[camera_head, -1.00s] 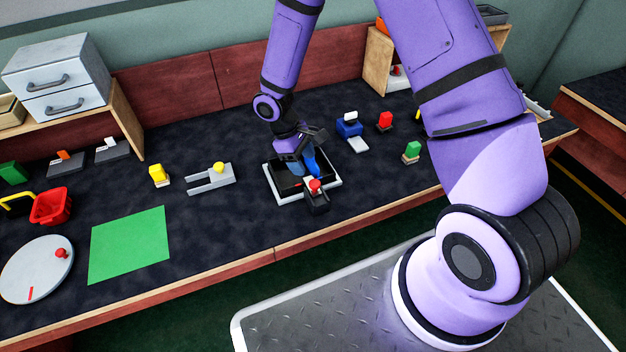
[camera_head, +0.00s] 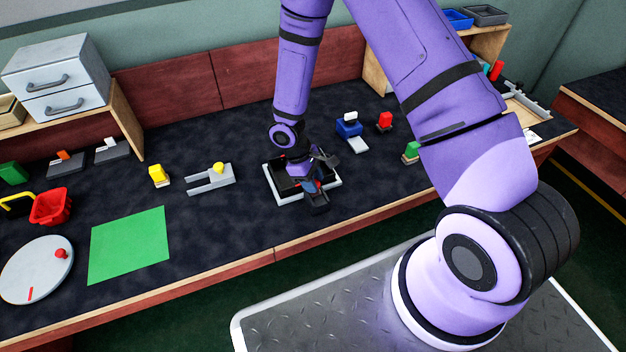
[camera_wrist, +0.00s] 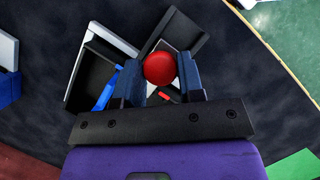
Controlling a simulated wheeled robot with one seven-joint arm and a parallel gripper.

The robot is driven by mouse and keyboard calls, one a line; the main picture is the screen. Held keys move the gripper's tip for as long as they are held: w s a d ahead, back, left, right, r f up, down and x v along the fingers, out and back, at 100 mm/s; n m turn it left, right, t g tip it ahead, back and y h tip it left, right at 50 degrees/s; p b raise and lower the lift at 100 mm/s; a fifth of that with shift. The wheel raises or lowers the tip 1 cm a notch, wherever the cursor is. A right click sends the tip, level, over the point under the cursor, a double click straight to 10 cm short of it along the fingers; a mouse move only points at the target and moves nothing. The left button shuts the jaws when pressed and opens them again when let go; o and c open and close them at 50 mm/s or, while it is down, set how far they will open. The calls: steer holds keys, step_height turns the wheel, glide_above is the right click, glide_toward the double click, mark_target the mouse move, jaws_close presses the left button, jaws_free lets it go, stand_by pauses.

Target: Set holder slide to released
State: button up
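The holder (camera_head: 331,186) is a dark box with a pale rim, with a black slide part (camera_head: 318,204) at its front. A round red knob stands on that part; in the wrist view the knob (camera_wrist: 160,68) shows between my fingertips. My gripper (camera_head: 316,183) is low over the holder, its fingers apart on either side of the knob (camera_wrist: 162,78). I cannot tell whether they touch it. A blue piece (camera_wrist: 106,92) lies in the holder beside the left finger. In the head view, my gripper hides most of the knob and the inside.
A grey forked fixture with a yellow knob (camera_head: 211,179) stands left of the holder. A blue block fixture (camera_head: 349,127) and a red-topped block (camera_head: 385,121) stand behind right. A green mat (camera_head: 128,243) lies at left. The table's front edge (camera_head: 275,254) is close.

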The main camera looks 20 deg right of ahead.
jaws_close()
steer(key=shift+s, duration=1.75)
steer(key=o, duration=0.6)
jaws_free()
steer(key=shift+c, duration=0.2)
steer(key=shift+w+a+r, duration=0.15)
steer(key=shift+w+r, duration=0.05)
steer(key=shift+r, duration=0.25)
steer(key=v, duration=0.9)
steer(key=shift+r, duration=0.4)
steer(key=shift+w+a+r, duration=0.1)
